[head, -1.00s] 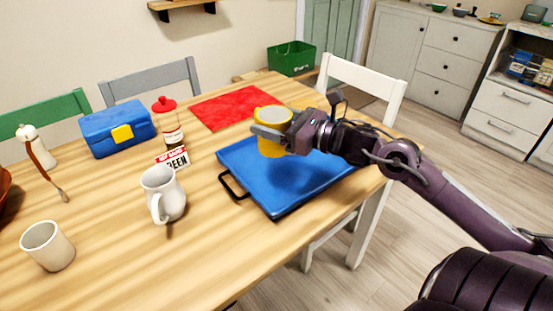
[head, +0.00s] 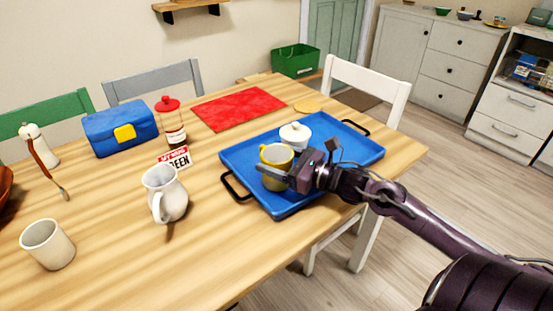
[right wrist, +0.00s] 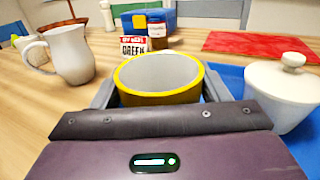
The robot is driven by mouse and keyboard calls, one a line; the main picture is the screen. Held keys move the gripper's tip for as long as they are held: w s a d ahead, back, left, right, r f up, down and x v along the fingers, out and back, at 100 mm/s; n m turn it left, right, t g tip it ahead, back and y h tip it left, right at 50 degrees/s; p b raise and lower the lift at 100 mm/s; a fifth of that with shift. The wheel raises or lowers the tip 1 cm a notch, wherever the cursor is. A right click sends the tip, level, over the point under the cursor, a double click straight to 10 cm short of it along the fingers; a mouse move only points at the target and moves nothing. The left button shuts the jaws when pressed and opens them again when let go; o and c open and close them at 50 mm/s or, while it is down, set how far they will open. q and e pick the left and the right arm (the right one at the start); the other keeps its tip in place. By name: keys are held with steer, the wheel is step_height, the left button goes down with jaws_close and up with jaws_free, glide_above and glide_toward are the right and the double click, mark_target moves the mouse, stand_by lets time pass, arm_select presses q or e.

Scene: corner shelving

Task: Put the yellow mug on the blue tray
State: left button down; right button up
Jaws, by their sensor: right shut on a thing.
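The yellow mug (head: 276,168) is upright at the left part of the blue tray (head: 347,149), low over its surface or resting on it; I cannot tell which. My right gripper (head: 275,176) is shut on the mug, with a finger on each side of it. In the right wrist view the mug (right wrist: 158,80) sits between the two fingers, its pale inside showing. A white lidded sugar bowl (head: 295,135) stands on the tray just behind the mug. My left gripper is not in view.
A white pitcher (head: 164,194), a beige cup (head: 48,244), a red-lidded jar (head: 172,125) and a small sign (head: 175,158) stand left of the tray. A blue lunch box (head: 121,129) and a red placemat (head: 238,108) lie farther back. The tray's right part is clear.

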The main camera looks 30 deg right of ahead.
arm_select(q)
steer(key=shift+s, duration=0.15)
arm_select(e)
steer(key=shift+f, duration=0.1)
steer(key=o, duration=1.2)
steer(key=shift+c, duration=0.2)
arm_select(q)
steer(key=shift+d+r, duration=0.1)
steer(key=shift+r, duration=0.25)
arm_select(e)
steer(key=shift+r, duration=0.2)
steer(key=p+v, duration=0.1)
steer(key=v, duration=1)
steer(key=shift+s+f, duration=0.15)
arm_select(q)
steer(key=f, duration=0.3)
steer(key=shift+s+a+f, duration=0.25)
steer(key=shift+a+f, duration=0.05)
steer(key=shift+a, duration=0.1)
arm_select(e)
steer(key=shift+s+d, duration=0.2)
steer(key=shift+s, duration=0.15)
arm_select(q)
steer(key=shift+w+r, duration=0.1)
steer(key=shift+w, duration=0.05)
